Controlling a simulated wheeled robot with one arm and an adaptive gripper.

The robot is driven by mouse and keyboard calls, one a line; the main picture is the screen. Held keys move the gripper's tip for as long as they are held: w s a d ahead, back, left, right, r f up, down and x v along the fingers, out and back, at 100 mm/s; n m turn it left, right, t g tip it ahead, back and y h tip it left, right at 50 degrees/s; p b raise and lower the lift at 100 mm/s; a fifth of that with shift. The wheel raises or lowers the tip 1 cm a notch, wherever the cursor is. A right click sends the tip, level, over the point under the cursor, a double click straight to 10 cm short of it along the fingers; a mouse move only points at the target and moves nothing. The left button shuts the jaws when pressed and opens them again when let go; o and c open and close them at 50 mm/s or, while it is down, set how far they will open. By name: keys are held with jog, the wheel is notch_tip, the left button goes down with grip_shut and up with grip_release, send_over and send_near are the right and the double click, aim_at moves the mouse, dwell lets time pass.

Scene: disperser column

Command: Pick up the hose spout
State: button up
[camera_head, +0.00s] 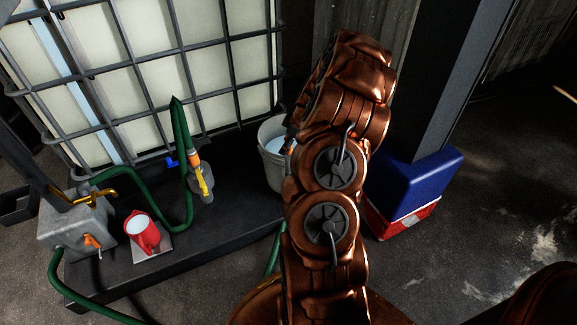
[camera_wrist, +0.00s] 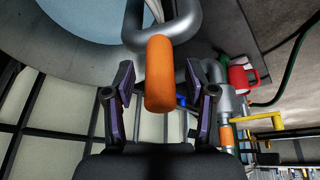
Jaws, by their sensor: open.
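The hose spout (camera_head: 204,184), grey with a yellow lever and an orange collar, hangs at the end of the green hose in front of the caged tank in the head view. In the wrist view a grey fitting with an orange collar and yellow lever (camera_wrist: 228,108), apparently this spout, is right of the fingers. My gripper (camera_wrist: 158,84) is open. An orange cylinder (camera_wrist: 160,72) on a bent grey tube shows between its fingertips, with gaps on both sides. I cannot tell its depth. My arm hides my gripper in the head view.
A white bucket (camera_head: 274,166) of pale blue liquid stands behind my arm. A red mug (camera_head: 142,232) and a grey box (camera_head: 76,230) with taps are on the dark platform. A blue-and-red block (camera_head: 414,184) surrounds the post base. Open floor lies at right.

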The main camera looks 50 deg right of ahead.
jog(key=shift+w+f, duration=0.2)
jog(key=shift+f, duration=0.35)
grip_shut()
dwell(0.4)
